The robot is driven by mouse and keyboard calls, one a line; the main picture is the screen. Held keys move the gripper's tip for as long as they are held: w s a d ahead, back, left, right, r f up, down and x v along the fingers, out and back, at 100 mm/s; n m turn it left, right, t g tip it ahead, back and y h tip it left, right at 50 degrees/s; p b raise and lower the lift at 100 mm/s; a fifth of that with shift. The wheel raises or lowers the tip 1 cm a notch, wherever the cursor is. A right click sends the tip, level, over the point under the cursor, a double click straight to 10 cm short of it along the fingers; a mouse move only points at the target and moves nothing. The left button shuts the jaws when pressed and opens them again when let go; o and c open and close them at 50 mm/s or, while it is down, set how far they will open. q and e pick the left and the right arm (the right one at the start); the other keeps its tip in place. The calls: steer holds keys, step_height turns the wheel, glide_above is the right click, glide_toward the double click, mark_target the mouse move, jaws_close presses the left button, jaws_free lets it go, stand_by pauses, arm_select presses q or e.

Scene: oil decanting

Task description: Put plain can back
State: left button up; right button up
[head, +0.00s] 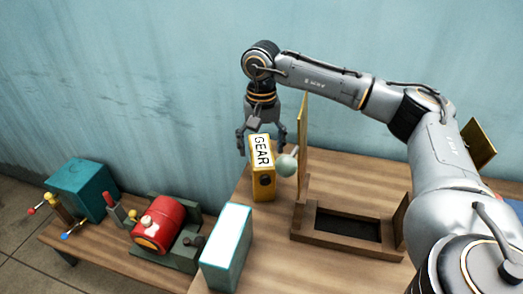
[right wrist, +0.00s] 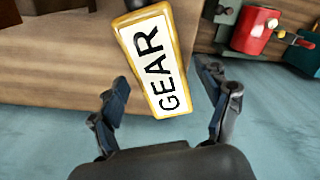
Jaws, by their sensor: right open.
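My right gripper (head: 262,136) is open, pointing down at the far end of the table, with its fingers apart around the upper part of the yellow GEAR can (head: 263,185). The right wrist view shows the GEAR can (right wrist: 158,65) between and beyond the open fingers; I cannot tell whether they touch it. My left gripper is not in view.
A wooden frame with a dark recess (head: 348,226) lies right of the GEAR can, with an upright panel (head: 302,150) at its left. A pale round knob (head: 286,165) is beside the can. A lower bench holds a red drum (head: 160,222) and teal box (head: 82,188).

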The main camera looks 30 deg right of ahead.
step_height(320, 180, up, 11)
steer(key=shift+f+b, duration=0.2)
steer(key=shift+b, duration=0.15)
stand_by(0.3)
